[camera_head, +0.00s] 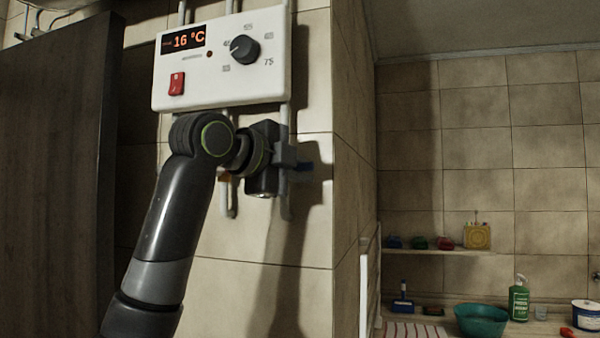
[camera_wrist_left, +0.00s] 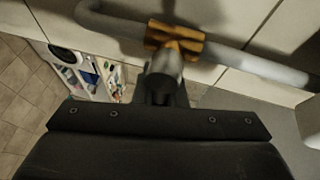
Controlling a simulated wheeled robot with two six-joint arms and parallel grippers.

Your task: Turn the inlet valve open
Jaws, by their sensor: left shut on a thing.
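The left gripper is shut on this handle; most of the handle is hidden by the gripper. In the left wrist view a brass valve body (camera_wrist_left: 176,42) sits on a pale pipe (camera_wrist_left: 245,62), with a grey stem pointing toward my left gripper (camera_wrist_left: 165,95). The fingers there are mostly hidden, and the handle's angle cannot be told. My right gripper is not in view.
The white heater box (camera_head: 222,62) with a 16 °C display, a dial (camera_head: 244,49) and a red switch (camera_head: 177,84) hangs just above the gripper. A dark panel (camera_head: 55,170) stands at the left. A shelf (camera_head: 440,251) with small items is at the right.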

